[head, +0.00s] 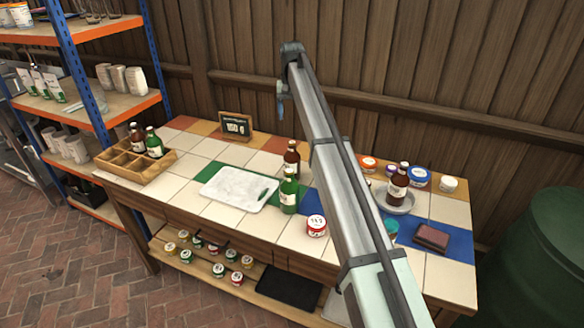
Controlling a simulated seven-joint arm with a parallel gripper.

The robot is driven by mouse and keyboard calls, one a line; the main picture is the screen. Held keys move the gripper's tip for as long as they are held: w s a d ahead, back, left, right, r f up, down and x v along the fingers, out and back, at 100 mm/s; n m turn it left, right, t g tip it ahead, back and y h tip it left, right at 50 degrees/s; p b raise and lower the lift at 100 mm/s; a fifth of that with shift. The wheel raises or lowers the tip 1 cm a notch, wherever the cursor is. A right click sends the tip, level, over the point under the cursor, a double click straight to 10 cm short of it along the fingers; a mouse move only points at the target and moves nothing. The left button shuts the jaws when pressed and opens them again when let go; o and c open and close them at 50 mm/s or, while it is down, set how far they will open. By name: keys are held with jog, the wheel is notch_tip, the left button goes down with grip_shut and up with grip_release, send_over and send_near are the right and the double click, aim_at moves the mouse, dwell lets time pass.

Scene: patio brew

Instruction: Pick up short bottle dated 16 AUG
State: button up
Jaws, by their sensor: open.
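A green bottle (289,196) with a pale label stands upright at the right edge of a white cutting board. A brown bottle (292,158) stands just behind it. Another brown bottle (398,187) stands on a round grey plate (381,198) right of my arm. A brown bottle (137,139) and a green bottle (154,144) stand in the wooden crate at the left. The dates on the labels are too small to read, so I cannot tell which is dated 16 AUG. My gripper (281,108) is open and empty, raised above the back of the table.
The white cutting board (238,188) lies mid-table, left of a jar (316,226). The divided crate (118,162) is at the left, and a small sign (235,127) stands at the back. Several tubs and a dark red block (431,238) are at the right. The front-left tiles are clear.

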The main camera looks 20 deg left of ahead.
aim_at(292, 142)
notch_tip(292, 142, down, 14)
jog(key=shift+r, duration=0.25)
dwell(0.5)
grip_shut()
dwell(0.5)
dwell(0.8)
